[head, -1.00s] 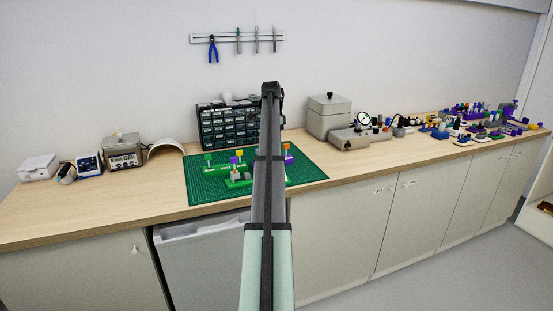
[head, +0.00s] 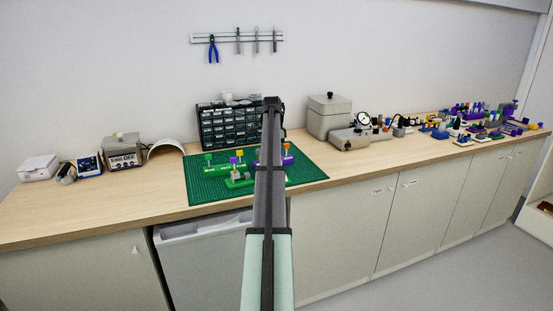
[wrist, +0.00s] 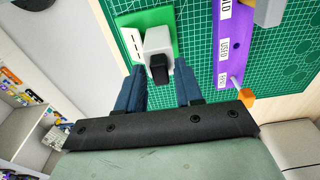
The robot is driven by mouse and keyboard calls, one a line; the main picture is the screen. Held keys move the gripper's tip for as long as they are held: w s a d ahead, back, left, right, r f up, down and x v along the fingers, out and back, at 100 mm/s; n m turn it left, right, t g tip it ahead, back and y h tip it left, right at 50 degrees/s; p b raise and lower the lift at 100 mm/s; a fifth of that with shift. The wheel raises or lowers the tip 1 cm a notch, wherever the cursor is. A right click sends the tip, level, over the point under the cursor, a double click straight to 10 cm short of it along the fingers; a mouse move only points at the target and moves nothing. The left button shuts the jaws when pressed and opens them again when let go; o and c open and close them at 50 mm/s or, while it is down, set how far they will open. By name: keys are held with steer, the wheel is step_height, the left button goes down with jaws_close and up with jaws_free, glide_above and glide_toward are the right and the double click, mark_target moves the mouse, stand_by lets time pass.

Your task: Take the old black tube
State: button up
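A short black tube (wrist: 158,70) shows in the wrist view, standing at the near side of a pale grey block (wrist: 158,40). The block sits on a green holder (wrist: 166,18) with a white label. My gripper (wrist: 160,66) is open, with one dark blue finger on each side of the tube and gaps on both sides. I cannot tell whether the fingertips are level with the tube. In the head view, the grey block (head: 236,174) is small on the green mat (head: 205,195), and my arm hides the gripper.
A purple strip (wrist: 232,45) with labels lies to the right in the wrist view, with an orange cube (wrist: 245,97) on a pin by it. In the head view, a drawer cabinet (head: 215,130) stands behind the mat.

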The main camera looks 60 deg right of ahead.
jaws_close()
stand_by(0.6)
steer(key=shift+r, duration=1.6)
stand_by(0.3)
steer(key=shift+r, duration=2.4)
